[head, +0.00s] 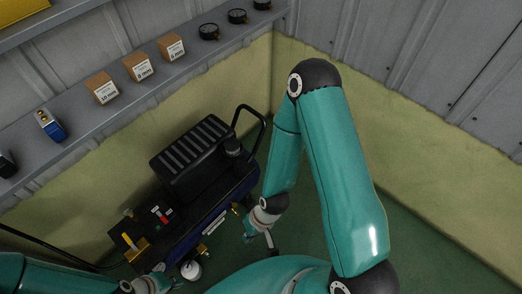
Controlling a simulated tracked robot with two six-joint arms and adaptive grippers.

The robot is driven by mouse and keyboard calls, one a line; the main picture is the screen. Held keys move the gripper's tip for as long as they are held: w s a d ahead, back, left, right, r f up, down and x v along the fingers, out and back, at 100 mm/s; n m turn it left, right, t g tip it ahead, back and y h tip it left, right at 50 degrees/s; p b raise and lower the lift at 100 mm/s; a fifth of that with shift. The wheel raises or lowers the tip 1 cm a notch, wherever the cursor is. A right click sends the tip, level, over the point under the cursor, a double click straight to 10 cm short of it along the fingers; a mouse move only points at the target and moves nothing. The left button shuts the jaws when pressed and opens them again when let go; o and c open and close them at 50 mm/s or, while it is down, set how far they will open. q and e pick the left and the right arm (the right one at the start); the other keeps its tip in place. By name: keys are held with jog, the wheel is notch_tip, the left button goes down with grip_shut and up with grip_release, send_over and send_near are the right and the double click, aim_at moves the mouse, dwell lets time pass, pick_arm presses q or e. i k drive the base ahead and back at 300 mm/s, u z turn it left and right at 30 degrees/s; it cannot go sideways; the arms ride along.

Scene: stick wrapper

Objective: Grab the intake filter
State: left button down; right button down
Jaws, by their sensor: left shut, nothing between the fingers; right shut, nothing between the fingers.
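A compressor (190,160) with a ribbed black cover and a dark blue tank stands on the green floor. A round black part (232,147) on its right end looks like the intake filter, though I cannot be sure. My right gripper (249,237) is shut and empty. It appears below the round black part in the picture, beside the compressor's right end. My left gripper (167,283) is at the bottom edge, close to a white round gauge (191,269), shut and empty. Its fingers are small and partly cut off.
A grey shelf (75,118) above the compressor carries small cardboard boxes (139,66), black round gauges (209,31) and a blue item (50,125). A black handle (262,125) rises at the compressor's right end. Walls close the corner behind. Green floor is open at the right.

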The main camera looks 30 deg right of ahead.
aim_at(232, 145)
jog(key=k, duration=0.85)
jog(key=z, duration=0.7)
jog(key=i, duration=1.15)
jog(key=u, duration=2.6)
